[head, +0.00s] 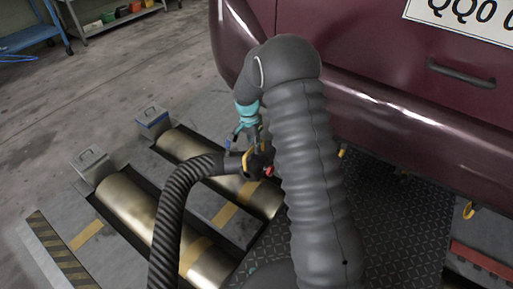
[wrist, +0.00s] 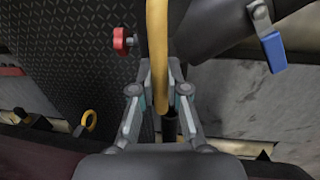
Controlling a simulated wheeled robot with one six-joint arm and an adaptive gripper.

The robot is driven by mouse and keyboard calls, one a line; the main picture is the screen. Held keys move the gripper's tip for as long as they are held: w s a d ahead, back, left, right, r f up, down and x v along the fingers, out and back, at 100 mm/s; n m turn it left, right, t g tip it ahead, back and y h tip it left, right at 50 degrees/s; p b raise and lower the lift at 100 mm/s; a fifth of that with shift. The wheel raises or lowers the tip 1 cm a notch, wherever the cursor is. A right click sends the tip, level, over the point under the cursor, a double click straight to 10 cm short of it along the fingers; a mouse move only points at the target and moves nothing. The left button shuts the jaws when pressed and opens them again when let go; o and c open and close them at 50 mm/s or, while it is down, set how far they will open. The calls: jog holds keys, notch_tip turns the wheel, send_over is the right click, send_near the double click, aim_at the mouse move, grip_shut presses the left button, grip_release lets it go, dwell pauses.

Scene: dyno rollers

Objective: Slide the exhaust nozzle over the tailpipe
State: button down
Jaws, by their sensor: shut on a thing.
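The exhaust nozzle (head: 235,163) is a dark fitting with a yellow handle, a red knob and a blue clip, on the end of a black ribbed hose. In the wrist view its dark body (wrist: 213,28) crosses the top, with the yellow handle (wrist: 157,45) between the fingers. My gripper (head: 247,136) is shut on this handle; it also shows in the wrist view (wrist: 160,78). The nozzle hangs above the rollers, left of the car's bumper. I cannot clearly make out the tailpipe; my arm covers part of the car's underside in the head view.
The maroon car (head: 370,85) fills the upper right, with a yellow tow hook (head: 468,210) below its bumper. The ribbed hose (head: 172,215) runs down to the front. Metal rollers (head: 140,215) lie in the floor.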

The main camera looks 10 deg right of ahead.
aim_at(263, 142)
jog(key=shift+w+d+f+b, duration=0.15)
jog(key=shift+w+d+f, duration=0.3)
jog(key=shift+w+d, duration=0.25)
jog(key=shift+w+d+f+b, duration=0.15)
jog(key=shift+w+d+f, duration=0.35)
jog(key=shift+w+d, duration=0.2)
jog(key=shift+w+d+f+b, duration=0.15)
jog(key=shift+w+d+f, duration=0.3)
jog(key=shift+w+d, duration=0.25)
jog(key=shift+w+d+r, duration=0.1)
jog(key=shift+w+d, duration=0.85)
jog(key=shift+w, duration=0.05)
jog(key=shift+s+t+y+b, duration=0.1)
jog(key=shift+t+y+b, duration=0.3)
jog(key=shift+w+d+p, duration=0.3)
jog(key=shift+w+d, duration=1.1)
jog(key=shift+w, duration=0.05)
jog(key=shift+w+d, duration=0.35)
jog(key=shift+w, duration=0.05)
dwell(0.5)
